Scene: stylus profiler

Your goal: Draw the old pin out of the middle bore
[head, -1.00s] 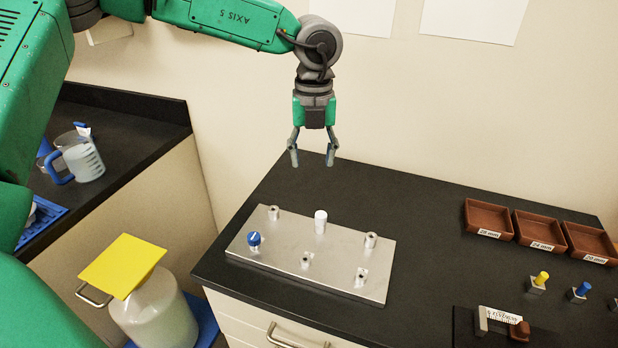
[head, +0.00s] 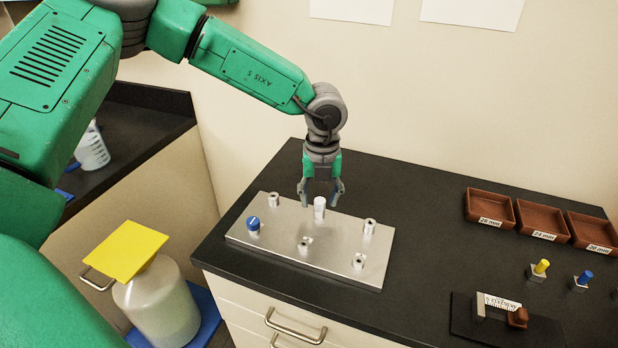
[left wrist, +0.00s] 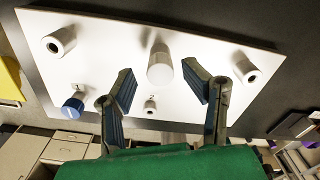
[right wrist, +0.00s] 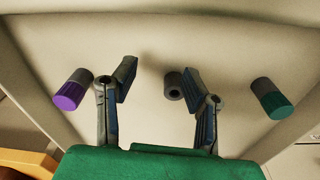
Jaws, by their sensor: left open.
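A metal plate (head: 335,262) lies on the black bench with several short posts in two rows. A white cylinder (head: 319,205) stands upright in the middle of the back row, taller than the hollow posts beside it. My left gripper (head: 321,204) is open above and around the white cylinder's top, fingers to either side. In the left wrist view the white cylinder (left wrist: 160,66) lies between the fingers, with a gap on both sides. A blue-capped pin (head: 253,223) is at the front left. The front middle post (head: 304,243) is small. My right gripper (right wrist: 160,70) is open and empty.
Three brown trays (head: 489,207) stand at the back right. Yellow (head: 541,267) and blue (head: 584,278) pins and a black gauge stand (head: 490,335) are at the right. Purple (right wrist: 72,90) and green (right wrist: 271,98) pieces flank my right gripper.

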